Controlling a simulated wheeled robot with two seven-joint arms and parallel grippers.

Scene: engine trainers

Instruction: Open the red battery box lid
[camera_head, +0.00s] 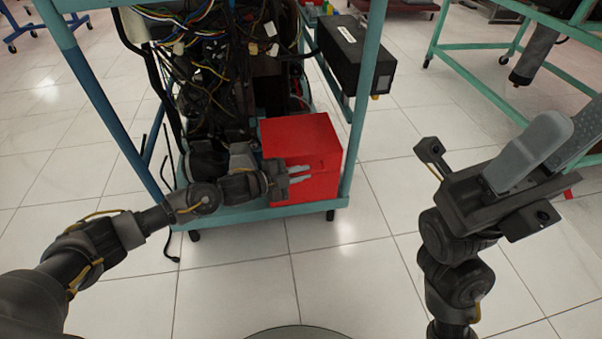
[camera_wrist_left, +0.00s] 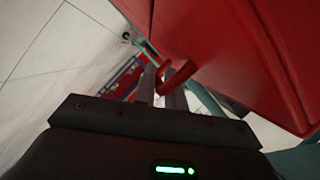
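The red battery box (camera_head: 310,187) stands on the lower shelf of the teal engine stand, its lid (camera_head: 296,133) looking closed. My left gripper (camera_head: 307,174) is at the front of the box, its two fingers a little apart. In the left wrist view, the red handle (camera_wrist_left: 183,72) sticks out from the box (camera_wrist_left: 225,40). The fingers of my left gripper (camera_wrist_left: 161,85) are at this handle, one passing by its loop; whether they touch it is unclear. My right gripper (camera_head: 570,122) is raised at the right, its fingers apart and empty.
The teal stand's post (camera_head: 366,90) rises close to the right of the box. Wires and engine parts (camera_head: 205,70) hang behind and left of it. A black box (camera_head: 350,55) is mounted at the upper right. The tiled floor (camera_head: 240,290) in front is clear.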

